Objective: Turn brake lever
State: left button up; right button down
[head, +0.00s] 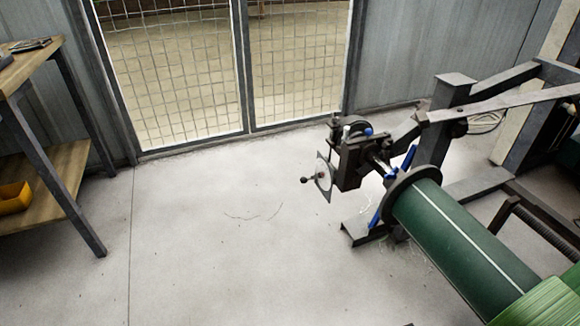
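Small knobs, one white-tipped and one blue (368,131), stand on top of the unit. I cannot tell for sure which of these is the brake lever. Neither of my grippers is in view, and nothing touches the lever.
A green roll (455,245) on a dark frame (452,115) fills the right side. A mesh gate (170,75) closes the back. The grey floor (220,255) between is clear.

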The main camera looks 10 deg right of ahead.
aim_at(303, 180)
jog(key=i+j, duration=0.4)
jog(key=i, duration=0.2)
jog(key=i+j, duration=0.4)
jog(key=i, duration=0.15)
jog(key=z, duration=0.05)
